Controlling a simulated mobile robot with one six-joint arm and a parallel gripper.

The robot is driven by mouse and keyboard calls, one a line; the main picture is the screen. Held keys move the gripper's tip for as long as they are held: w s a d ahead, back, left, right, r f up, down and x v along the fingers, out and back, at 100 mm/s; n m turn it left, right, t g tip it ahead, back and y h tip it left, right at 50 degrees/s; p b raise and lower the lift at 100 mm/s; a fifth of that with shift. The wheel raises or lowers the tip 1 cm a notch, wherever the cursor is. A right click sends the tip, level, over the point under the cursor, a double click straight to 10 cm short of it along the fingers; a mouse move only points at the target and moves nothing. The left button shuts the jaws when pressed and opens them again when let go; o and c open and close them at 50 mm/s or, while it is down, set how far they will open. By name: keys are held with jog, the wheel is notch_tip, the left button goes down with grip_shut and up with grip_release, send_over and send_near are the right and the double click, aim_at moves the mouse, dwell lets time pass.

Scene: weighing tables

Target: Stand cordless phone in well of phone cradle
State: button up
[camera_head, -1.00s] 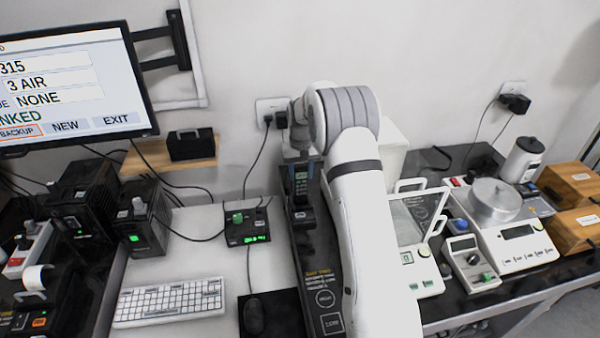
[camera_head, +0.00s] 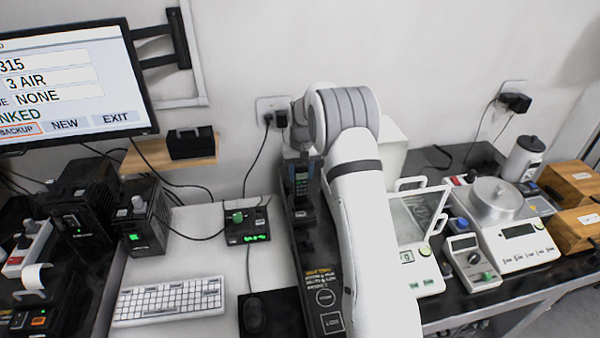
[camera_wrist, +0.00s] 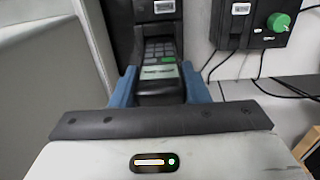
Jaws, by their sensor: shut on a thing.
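The cordless phone (camera_head: 301,183) is a slim dark handset with a keypad and a small screen. It stands roughly upright in front of my arm. My gripper (camera_wrist: 158,88) has blue fingers and is shut on the phone's sides near its screen end. The keypad also shows in the wrist view (camera_wrist: 160,50). A dark body with a pale label, which looks like the phone cradle (camera_wrist: 155,14), lies at the phone's far end. It also shows below the phone in the head view (camera_head: 304,220). I cannot tell whether the phone's lower end is inside the well.
A black box with a green knob (camera_head: 247,222) stands close left. A long black device with printed buttons (camera_head: 322,282) lies in front. A draft-shield balance (camera_head: 428,278) is right of my arm. A keyboard (camera_head: 168,302) lies front left. The wall is close behind.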

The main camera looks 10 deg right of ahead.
jog(key=shift+f+b, duration=0.65)
jog(key=shift+f, duration=0.35)
dwell(0.3)
jog(key=o, duration=2)
jog(key=shift+r, duration=0.15)
jog(key=shift+r+p, duration=2)
jog(key=shift+r, duration=1.65)
